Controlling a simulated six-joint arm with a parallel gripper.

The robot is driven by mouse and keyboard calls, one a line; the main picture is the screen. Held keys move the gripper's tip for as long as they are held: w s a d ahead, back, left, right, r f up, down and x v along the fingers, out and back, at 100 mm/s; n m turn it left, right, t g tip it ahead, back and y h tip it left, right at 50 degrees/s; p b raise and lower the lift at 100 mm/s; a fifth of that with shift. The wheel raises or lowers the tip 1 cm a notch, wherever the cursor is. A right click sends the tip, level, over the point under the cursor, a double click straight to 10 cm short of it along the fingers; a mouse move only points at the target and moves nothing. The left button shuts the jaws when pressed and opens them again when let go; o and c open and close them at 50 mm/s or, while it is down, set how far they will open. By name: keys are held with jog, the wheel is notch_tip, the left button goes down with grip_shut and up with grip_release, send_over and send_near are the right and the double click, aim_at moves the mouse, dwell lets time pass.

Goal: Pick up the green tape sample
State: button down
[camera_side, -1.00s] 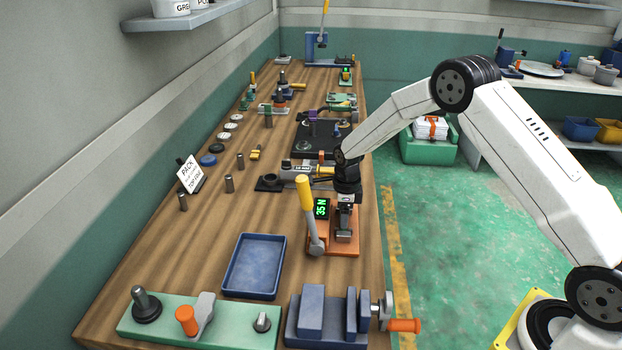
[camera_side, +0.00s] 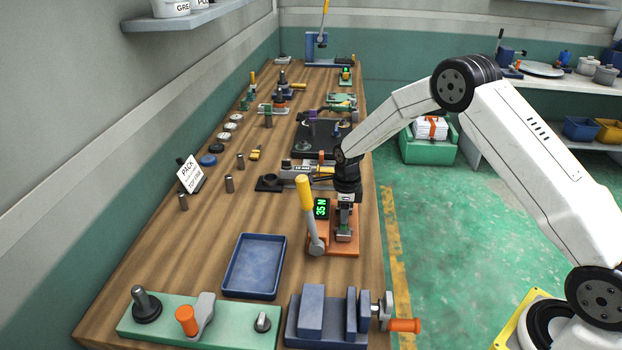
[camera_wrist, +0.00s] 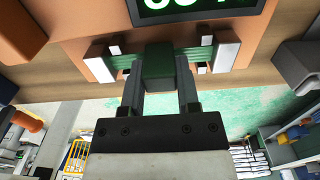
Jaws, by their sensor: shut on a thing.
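The green tape sample (camera_wrist: 160,62) shows in the wrist view as a dark green block between my fingertips, with green bands behind it running left and right between pale clamp pieces. My gripper (camera_wrist: 160,92) is shut on the block, one finger on each side. In the side view my gripper (camera_side: 343,226) points down over the orange base of a small test fixture (camera_side: 323,245). A small green part of the sample shows low between the fingers there. Whether the sample touches the fixture is hard to tell.
A yellow-handled lever (camera_side: 305,195) stands just left of my gripper, next to a display (camera_side: 321,209) with green digits. A blue tray (camera_side: 254,266) and a vise (camera_side: 325,315) lie nearer the camera.

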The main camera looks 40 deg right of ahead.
jog(key=shift+r, duration=0.55)
notch_tip(320, 180, up, 2)
jog(key=s+a+r, duration=0.1)
jog(key=s+r, duration=0.8)
jog(key=s, duration=0.5)
jog(key=shift+a+r, duration=0.2)
jog(key=shift+r, duration=0.15)
